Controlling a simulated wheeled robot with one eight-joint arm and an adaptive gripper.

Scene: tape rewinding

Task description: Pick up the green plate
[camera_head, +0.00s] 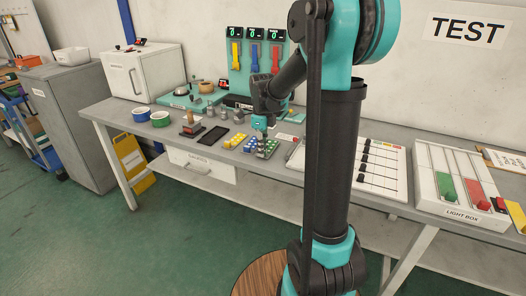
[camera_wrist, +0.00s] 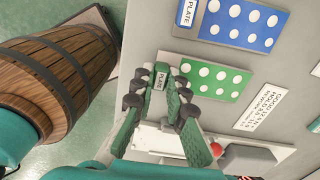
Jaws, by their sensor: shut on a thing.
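The green plate (camera_wrist: 214,81) has rows of white dots and a PLATE label at one end. It also shows on the bench in the head view (camera_head: 269,148), partly hidden by my gripper. My gripper (camera_wrist: 162,84) is shut on the plate's labelled end, with one finger on each side of the label. In the head view my gripper (camera_head: 262,140) points down at the plate. I cannot tell whether the plate is clear of the bench.
A blue plate (camera_wrist: 243,21) lies beside the green one, and a yellow plate (camera_head: 235,140) lies farther left. A board with black sliders (camera_head: 380,165) and a light box (camera_head: 462,215) stand to the right. A wooden barrel (camera_wrist: 60,75) is near the bench edge.

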